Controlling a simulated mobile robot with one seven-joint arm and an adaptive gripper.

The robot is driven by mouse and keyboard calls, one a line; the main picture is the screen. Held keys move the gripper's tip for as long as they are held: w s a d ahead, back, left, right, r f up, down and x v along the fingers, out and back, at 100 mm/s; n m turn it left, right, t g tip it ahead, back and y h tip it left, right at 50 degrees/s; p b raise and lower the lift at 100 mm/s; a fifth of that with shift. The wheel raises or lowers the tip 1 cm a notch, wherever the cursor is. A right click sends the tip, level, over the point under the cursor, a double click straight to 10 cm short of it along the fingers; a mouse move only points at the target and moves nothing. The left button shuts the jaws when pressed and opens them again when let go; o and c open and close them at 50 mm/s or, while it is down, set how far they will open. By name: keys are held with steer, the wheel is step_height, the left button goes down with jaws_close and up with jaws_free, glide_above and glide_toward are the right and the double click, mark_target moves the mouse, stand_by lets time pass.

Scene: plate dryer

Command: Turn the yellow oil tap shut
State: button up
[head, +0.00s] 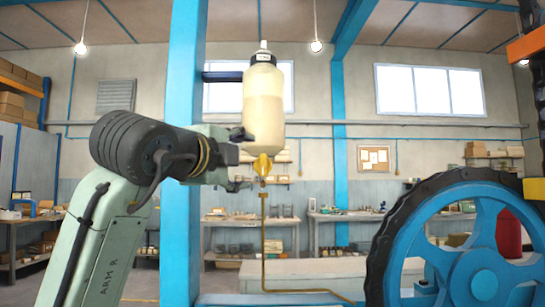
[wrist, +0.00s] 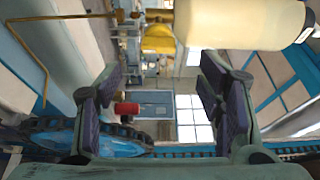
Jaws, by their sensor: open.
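In the wrist view the tap (wrist: 158,38) shows at the top middle, beside the bottle (wrist: 240,22). My gripper (head: 246,161) is just left of the tap at about its height, with one finger higher and one lower. In the wrist view my gripper (wrist: 163,80) is open and empty, and the tap lies beyond the gap between its fingertips. I cannot tell the exact distance to the tap.
A thin brass pipe (head: 263,240) runs down below the tap and bends right. A blue wheel with a dark toothed rim (head: 478,245) stands at the right. A blue column (head: 183,100) rises behind my arm. Shelves and benches (head: 345,217) line the back wall.

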mark_target(261, 165)
steer(key=p+x, duration=0.3)
steer(key=x, duration=0.7)
steer(key=shift+w+d+p, duration=0.25)
steer(key=shift+w+p, duration=0.05)
steer(key=shift+p, duration=0.1)
steer(key=shift+c, duration=0.4)
steer(key=shift+f, duration=0.1)
steer(key=c, duration=1.1)
